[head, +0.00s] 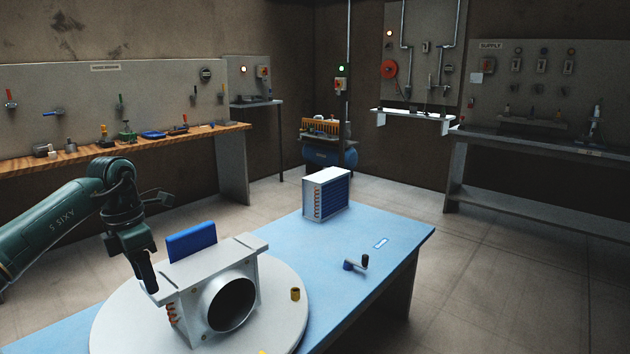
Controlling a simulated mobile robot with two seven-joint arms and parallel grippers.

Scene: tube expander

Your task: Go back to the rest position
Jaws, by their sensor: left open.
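My left arm comes in from the left, and its gripper (150,277) points down just left of the grey metal housing (203,269). The gripper is open; I see nothing between its fingers, though only part of the fingers shows. The housing has a large round opening and copper tube bends on its left side, and stands on a white round turntable (115,317). A blue panel (192,242) stands upright behind the housing's top. I cannot tell whether the gripper touches the housing. My right gripper is not in view.
The turntable sits on a blue table (330,268). A finned coil block (326,194), a small crank tool (356,263) and a brass cylinder (295,294) are to the right. A wooden workbench (222,131) stands at the back left. The table's right part is mostly clear.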

